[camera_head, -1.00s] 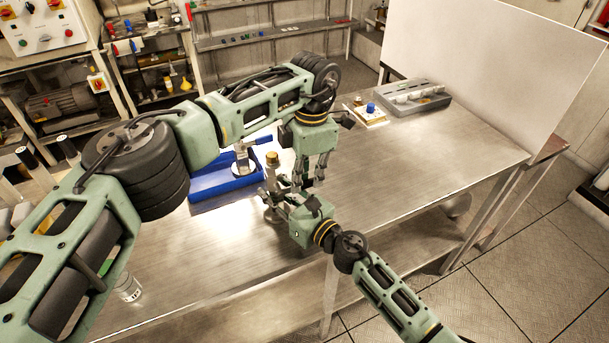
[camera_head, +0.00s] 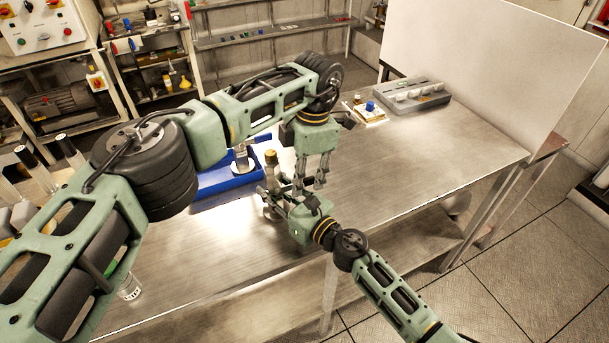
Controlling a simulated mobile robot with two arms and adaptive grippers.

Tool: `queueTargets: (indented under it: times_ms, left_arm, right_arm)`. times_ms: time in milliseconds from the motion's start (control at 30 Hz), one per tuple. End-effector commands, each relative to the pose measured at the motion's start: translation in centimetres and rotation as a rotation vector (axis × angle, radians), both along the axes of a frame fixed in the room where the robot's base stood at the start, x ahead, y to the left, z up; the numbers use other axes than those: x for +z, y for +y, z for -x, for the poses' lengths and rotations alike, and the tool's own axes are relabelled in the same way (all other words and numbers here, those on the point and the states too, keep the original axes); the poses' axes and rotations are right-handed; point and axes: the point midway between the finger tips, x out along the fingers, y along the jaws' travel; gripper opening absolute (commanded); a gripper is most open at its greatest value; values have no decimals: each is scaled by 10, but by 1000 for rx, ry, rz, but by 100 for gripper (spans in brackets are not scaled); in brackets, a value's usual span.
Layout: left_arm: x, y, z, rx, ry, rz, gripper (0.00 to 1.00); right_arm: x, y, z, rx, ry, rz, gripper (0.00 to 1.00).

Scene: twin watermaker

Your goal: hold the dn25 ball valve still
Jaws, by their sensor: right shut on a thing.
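The dn25 ball valve (camera_head: 272,176) stands roughly upright over the front part of the steel bench, a grey body with a brass-coloured top. My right gripper (camera_head: 276,203) is shut on its lower part, and its fingers hide some of it. Whether the valve's foot touches the bench is hard to tell. My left gripper (camera_head: 311,184) points down just right of the valve, with its two fingers apart and nothing seen between them. It is close above my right gripper's body and does not appear to touch the valve.
A blue tray (camera_head: 218,187) with a metal part lies behind and left of the valve. A grey compartment box (camera_head: 412,98) and a small board with a blue knob (camera_head: 370,107) stand at the back. A clear jar (camera_head: 130,288) is at front left. The bench's right side (camera_head: 430,155) is clear.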

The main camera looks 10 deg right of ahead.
Motion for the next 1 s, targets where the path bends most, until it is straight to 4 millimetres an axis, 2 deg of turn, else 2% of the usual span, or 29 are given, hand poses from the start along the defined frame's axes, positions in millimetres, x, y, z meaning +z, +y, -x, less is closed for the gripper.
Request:
queueTargets:
  times_ms: [167,600,767,1000]
  left_arm:
    - [9,-2,0,-1,-1,2,27]
    - [70,-7,-3,0,-1,0,27]
    - [78,-8,-3,0,1,0,27]
    - [79,-7,-3,0,1,0,27]
  right_arm:
    - [4,0,-1,0,-5,-4,0]
    - [4,0,-1,0,-4,-4,0]
    - [4,0,-1,0,-4,-4,0]
    - [4,0,-1,0,-4,-4,0]
